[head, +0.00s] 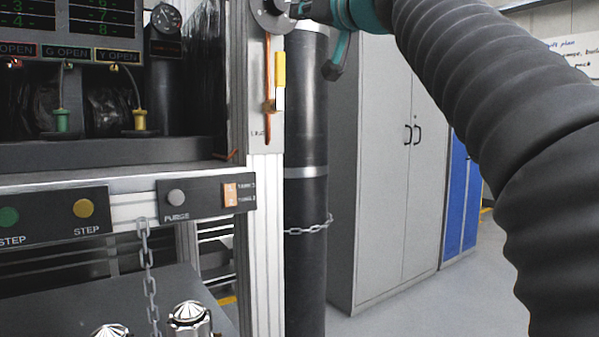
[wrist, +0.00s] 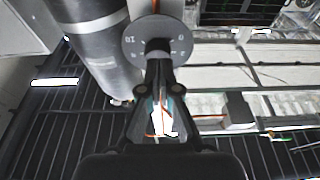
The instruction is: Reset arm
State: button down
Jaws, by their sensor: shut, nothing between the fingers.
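My gripper (wrist: 158,68) reaches up the middle of the wrist view. Its fingers are together with nothing held. The tips are right in front of a round grey dial (wrist: 136,42) with marks around its rim and a dark centre knob; whether they touch it I cannot tell. In the head view the dial (head: 268,18) is at the top, on the panel post, partly cut off by the frame edge. My dark and teal gripper parts (head: 310,9) are just right of it. My ribbed arm fills the upper right.
A dark cylinder (head: 306,110) with a chain stands right beside the post. Left is a panel with a purge button (head: 176,197), lights, a hanging chain (head: 149,270) and metal fittings (head: 189,318) below. Grey cabinets (head: 385,170) stand behind; floor is clear at right.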

dwell(0.3)
jog(key=w+f+m+g+h, duration=0.2)
jog(key=w+f, duration=0.1)
jog(key=f, duration=0.5)
jog(key=w+f+m+g+h, duration=0.1)
jog(key=w+f, duration=0.2)
jog(key=f, duration=0.5)
jog(key=s+d+f+m+g+h, duration=0.1)
jog(key=s+d+f+g+h, duration=0.1)
jog(key=f, duration=0.5)
jog(key=s+d+f+m+g+h, duration=0.1)
jog(key=d+f, duration=0.1)
jog(key=f, duration=0.6)
jog(key=s+d+f+m+g+h+p, duration=0.1)
jog(key=s+d+f, duration=0.4)
jog(key=s+f, duration=0.9)
jog(key=s+d+f+g+h+p, duration=0.2)
jog(key=s+d+f+g+h, duration=0.2)
jog(key=s+f, duration=1)
jog(key=shift+s+d+f+m+g+h, duration=0.35)
jog(key=shift+d+f, duration=0.45)
jog(key=shift+d, duration=0.35)
